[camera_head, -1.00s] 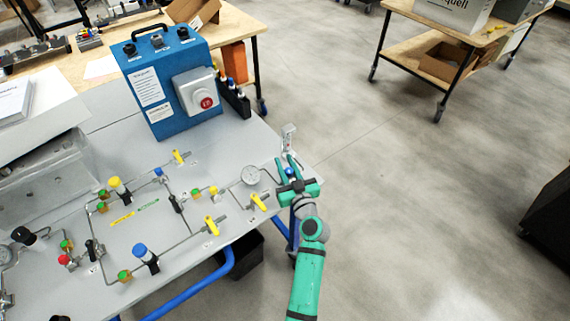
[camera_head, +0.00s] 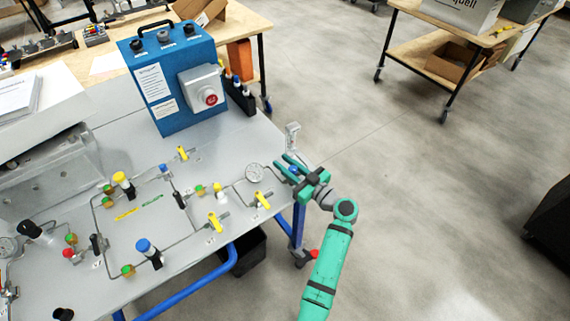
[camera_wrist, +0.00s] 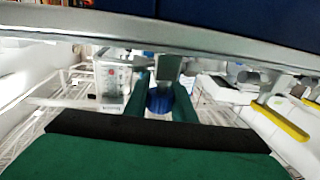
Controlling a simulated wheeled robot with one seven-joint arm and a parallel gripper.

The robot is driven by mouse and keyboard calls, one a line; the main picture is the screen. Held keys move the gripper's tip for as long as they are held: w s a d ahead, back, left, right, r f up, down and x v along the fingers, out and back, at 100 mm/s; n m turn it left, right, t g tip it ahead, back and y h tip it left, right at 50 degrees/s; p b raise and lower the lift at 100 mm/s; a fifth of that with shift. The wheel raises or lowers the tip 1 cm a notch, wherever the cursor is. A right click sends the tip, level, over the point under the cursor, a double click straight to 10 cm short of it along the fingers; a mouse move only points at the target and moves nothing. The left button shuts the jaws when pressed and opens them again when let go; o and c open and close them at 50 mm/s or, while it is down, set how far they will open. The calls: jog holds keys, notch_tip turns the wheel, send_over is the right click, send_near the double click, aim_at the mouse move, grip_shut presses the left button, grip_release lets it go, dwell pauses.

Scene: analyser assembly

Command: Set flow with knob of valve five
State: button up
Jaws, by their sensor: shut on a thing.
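A blue round knob (camera_head: 294,170) sits at the right end of the pipework on the grey table, beside the round gauge (camera_head: 255,172). My green gripper (camera_head: 284,162) reaches over the table's right edge, with one finger on each side of this knob. It is shut on the blue knob. In the wrist view the knob (camera_wrist: 159,101) shows between the two green fingertips (camera_wrist: 160,95), partly covered by a grey metal part. No valve number is readable.
A clear upright flow meter (camera_head: 292,137) stands just beyond the fingers. Yellow-handled valves (camera_head: 263,200) and thin pipes lie left of the gripper. A blue box with a red button (camera_head: 211,99) stands behind.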

aim_at(296, 173)
jog(key=shift+a+f, duration=0.15)
jog(key=o, duration=1.1)
jog(key=shift+c, duration=0.2)
jog(key=shift+s+d, duration=0.15)
jog(key=shift+d, duration=0.1)
jog(key=v, duration=1)
jog(key=shift+s, duration=0.2)
jog(key=shift+w, duration=0.1)
